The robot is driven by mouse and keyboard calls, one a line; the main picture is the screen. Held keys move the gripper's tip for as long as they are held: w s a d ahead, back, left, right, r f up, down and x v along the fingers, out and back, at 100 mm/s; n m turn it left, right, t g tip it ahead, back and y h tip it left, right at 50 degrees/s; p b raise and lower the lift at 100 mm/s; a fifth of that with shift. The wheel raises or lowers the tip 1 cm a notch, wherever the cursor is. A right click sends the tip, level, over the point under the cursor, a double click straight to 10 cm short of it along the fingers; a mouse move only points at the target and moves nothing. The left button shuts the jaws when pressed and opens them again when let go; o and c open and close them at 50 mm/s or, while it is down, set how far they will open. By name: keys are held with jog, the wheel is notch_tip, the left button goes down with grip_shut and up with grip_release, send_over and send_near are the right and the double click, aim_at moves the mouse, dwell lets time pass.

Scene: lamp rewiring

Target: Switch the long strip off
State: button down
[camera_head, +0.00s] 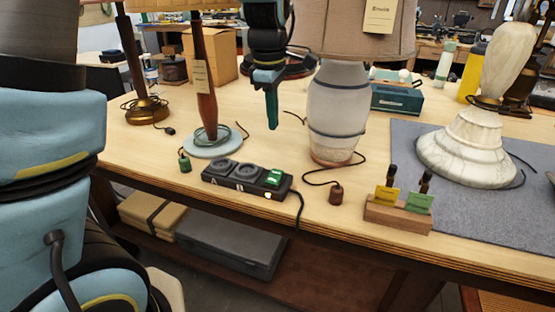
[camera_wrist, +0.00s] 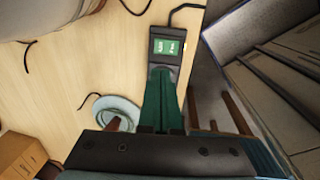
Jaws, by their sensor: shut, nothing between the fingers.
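The long strip (camera_head: 235,181) is a black power strip lying near the front edge of the workbench. It has two round sockets at its left and middle. A green rocker switch (camera_head: 274,178) is at its right end, with a small glowing light on the front face below it. The wrist view also shows the green switch (camera_wrist: 167,47) with white markings, just beyond my fingertips. My gripper (camera_head: 271,125) is shut and empty, pointing down above the bench. In the wrist view its green fingers (camera_wrist: 161,72) cover most of the strip.
A red lamp stem on a pale blue base (camera_head: 212,141) stands behind the strip. A grey ceramic lamp (camera_head: 338,112) stands behind right. Dark cords and a brown plug (camera_head: 336,194) lie nearby. A wooden block with tags (camera_head: 398,215) is farther right, beside a grey mat (camera_head: 475,208).

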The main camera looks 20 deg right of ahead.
aim_at(276, 173)
jog(key=f+p, duration=0.1)
jog(key=f, duration=0.3)
jog(key=w+f+p, duration=0.1)
jog(key=f, duration=0.4)
jog(key=d+f+p, duration=0.1)
jog(key=f, duration=0.4)
jog(key=shift+w+d+p, duration=0.1)
jog(key=shift+w+p, duration=0.05)
jog(key=shift+p, duration=0.15)
jog(key=shift+f, duration=0.2)
jog(key=shift+s+a+r, duration=0.2)
jog(key=shift+s+a, duration=0.3)
jog(key=shift+s, duration=0.1)
jog(key=shift+w+r, duration=0.1)
